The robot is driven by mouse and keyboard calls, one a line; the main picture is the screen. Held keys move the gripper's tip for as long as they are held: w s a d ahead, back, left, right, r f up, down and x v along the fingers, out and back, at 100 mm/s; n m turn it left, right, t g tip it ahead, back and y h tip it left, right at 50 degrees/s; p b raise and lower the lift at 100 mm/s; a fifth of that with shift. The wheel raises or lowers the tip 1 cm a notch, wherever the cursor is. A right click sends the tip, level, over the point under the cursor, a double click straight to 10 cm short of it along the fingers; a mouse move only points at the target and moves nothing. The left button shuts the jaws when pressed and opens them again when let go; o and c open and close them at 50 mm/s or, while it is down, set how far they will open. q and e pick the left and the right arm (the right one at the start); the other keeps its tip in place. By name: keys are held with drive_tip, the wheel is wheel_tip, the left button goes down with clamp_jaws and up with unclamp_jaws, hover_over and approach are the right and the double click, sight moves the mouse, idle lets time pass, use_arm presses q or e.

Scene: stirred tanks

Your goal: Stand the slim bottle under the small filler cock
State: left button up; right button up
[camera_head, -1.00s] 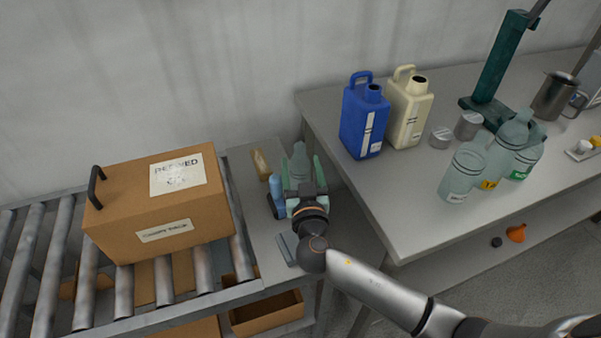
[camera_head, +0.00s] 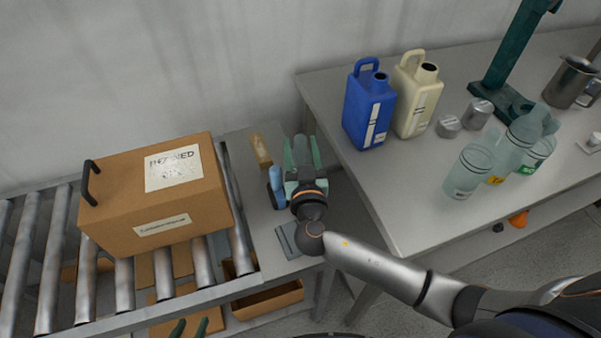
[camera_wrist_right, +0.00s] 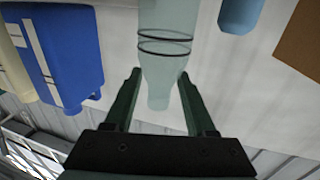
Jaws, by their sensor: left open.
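A clear, slim-looking bottle (camera_head: 301,150) stands on the low grey surface between the conveyor and the long table. My right gripper (camera_head: 303,158) is at this bottle with its green fingers open, one on each side. In the right wrist view the bottle (camera_wrist_right: 162,65), with dark rings around it, lies between the spread fingertips (camera_wrist_right: 160,85); I cannot tell whether they touch it. My left gripper (camera_head: 190,328) shows only its green fingertips at the bottom edge, apart and empty. I cannot make out a filler cock in these views.
A blue bottle (camera_head: 276,188) stands close left of my right gripper, with a brown block (camera_head: 261,150) behind. A blue jug (camera_head: 369,108) and cream jug (camera_head: 416,98) stand on the long table (camera_head: 400,190), with several clear bottles rightward. A cardboard box (camera_head: 155,200) sits on the rollers.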

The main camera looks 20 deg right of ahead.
clamp_jaws()
drive_tip(key=shift+w+r, duration=0.15)
drive_tip(key=shift+r, duration=0.05)
idle(0.6)
